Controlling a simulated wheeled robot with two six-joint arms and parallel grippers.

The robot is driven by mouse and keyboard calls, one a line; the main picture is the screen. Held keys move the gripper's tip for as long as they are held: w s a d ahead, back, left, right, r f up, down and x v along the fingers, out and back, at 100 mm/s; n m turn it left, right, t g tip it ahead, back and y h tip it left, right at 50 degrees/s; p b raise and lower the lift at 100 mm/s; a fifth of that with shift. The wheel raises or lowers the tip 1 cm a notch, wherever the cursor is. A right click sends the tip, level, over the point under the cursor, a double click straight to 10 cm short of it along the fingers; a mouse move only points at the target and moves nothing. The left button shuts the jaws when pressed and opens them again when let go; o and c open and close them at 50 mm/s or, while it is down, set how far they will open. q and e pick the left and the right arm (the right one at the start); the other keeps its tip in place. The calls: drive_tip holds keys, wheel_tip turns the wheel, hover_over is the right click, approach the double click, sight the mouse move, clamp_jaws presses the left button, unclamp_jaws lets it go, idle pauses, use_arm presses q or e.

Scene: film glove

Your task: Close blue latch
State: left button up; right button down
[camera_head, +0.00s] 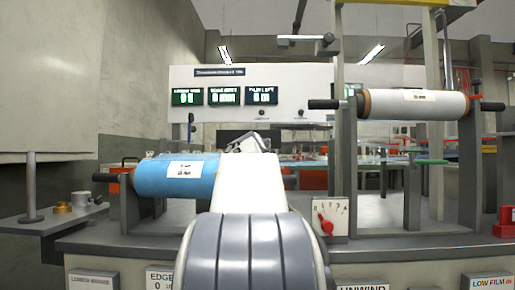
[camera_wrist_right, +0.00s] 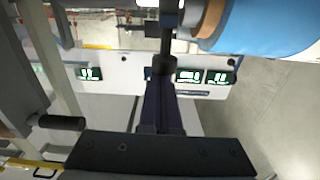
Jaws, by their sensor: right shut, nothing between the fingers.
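The blue film roll (camera_head: 178,177) lies level on its stand at the left in the head view. It also shows at the upper right of the right wrist view (camera_wrist_right: 265,22), beside its dark spindle and support (camera_wrist_right: 170,20). I cannot make out a separate blue latch; my right arm hides the roll's right end in the head view. My right gripper (camera_wrist_right: 163,72) is shut and empty, with its tips close below the spindle support in the wrist view. I cannot tell whether they touch. My left gripper is not in view.
A white roll (camera_head: 415,105) hangs on the right stand, with a red piece (camera_head: 476,97) at its right end. A green bar (camera_head: 432,161) sticks out below. A display panel (camera_head: 250,90) stands behind. A red-handled dial (camera_head: 327,221) is on the machine's front.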

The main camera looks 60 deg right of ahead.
drive_tip(key=shift+f, duration=0.3)
drive_tip(key=shift+r, duration=0.1)
